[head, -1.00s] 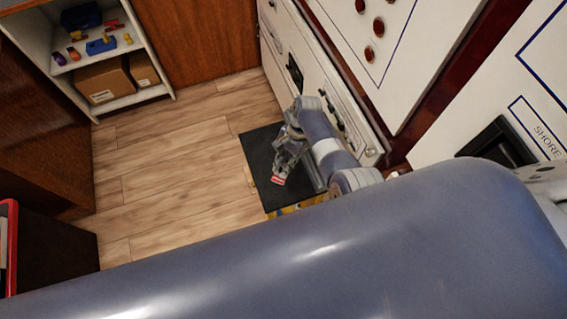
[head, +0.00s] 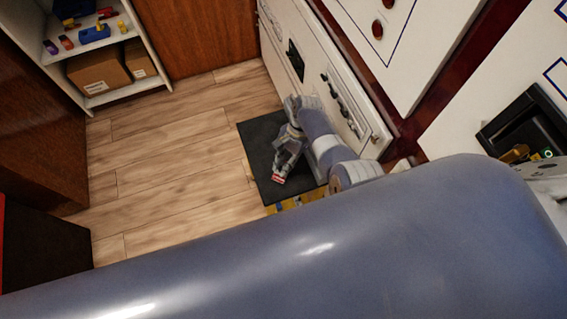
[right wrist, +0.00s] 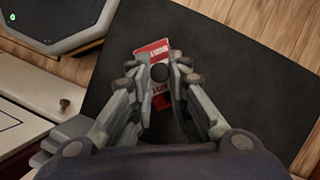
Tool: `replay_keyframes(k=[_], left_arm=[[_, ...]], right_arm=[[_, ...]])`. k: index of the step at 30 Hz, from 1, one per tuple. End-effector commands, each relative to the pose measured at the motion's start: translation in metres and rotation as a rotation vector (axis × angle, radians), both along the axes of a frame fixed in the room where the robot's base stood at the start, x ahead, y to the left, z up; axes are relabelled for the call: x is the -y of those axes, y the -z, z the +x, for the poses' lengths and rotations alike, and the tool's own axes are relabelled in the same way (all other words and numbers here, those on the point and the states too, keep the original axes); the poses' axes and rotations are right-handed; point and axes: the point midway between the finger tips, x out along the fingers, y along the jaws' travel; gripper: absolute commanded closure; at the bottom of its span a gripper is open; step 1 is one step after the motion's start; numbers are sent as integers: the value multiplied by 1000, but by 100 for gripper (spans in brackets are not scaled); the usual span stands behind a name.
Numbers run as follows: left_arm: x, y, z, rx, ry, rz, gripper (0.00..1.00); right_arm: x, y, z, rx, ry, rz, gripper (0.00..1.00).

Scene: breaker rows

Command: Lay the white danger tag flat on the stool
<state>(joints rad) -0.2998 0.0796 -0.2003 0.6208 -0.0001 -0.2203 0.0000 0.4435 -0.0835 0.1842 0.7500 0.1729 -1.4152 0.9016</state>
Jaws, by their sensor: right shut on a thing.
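The danger tag (right wrist: 152,50) shows red and white with dark print in the right wrist view. It also shows small in the head view (head: 279,178). My right gripper (right wrist: 160,78) is shut on it, with part of the tag sticking out past the fingertips and part hidden between the fingers. In the head view my right gripper (head: 281,168) is above a black square surface (head: 258,136), which looks like the stool's top, with yellow parts at its near edge. I cannot tell how high the tag is above it.
White panel fronts (head: 330,85) stand close on the right of the stool. A black box (head: 525,125) with a green light is on the right. A shelf (head: 125,95) with cartons stands at the back left. The wooden floor (head: 165,165) to the left is clear.

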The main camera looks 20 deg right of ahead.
Motion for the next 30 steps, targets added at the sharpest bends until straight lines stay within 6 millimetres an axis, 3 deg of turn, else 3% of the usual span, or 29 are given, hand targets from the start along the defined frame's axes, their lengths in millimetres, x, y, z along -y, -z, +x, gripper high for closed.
replay_keyframes(k=[24, 25, 27, 28, 30], left_arm=[[0, 10, 0, 0, 0, 0, 60], [0, 10, 0, 0, -1, 0, 60], [0, 9, 0, 0, 0, 0, 60], [0, 9, 0, 0, 0, 0, 60], [0, 9, 0, -1, -1, 0, 60]], right_arm=[[0, 13, 0, 0, 0, 0, 97], [0, 12, 0, 0, 0, 0, 81], [0, 12, 0, 0, 0, 0, 66], [0, 12, 0, 0, 0, 0, 60], [0, 12, 0, 0, 0, 0, 60]])
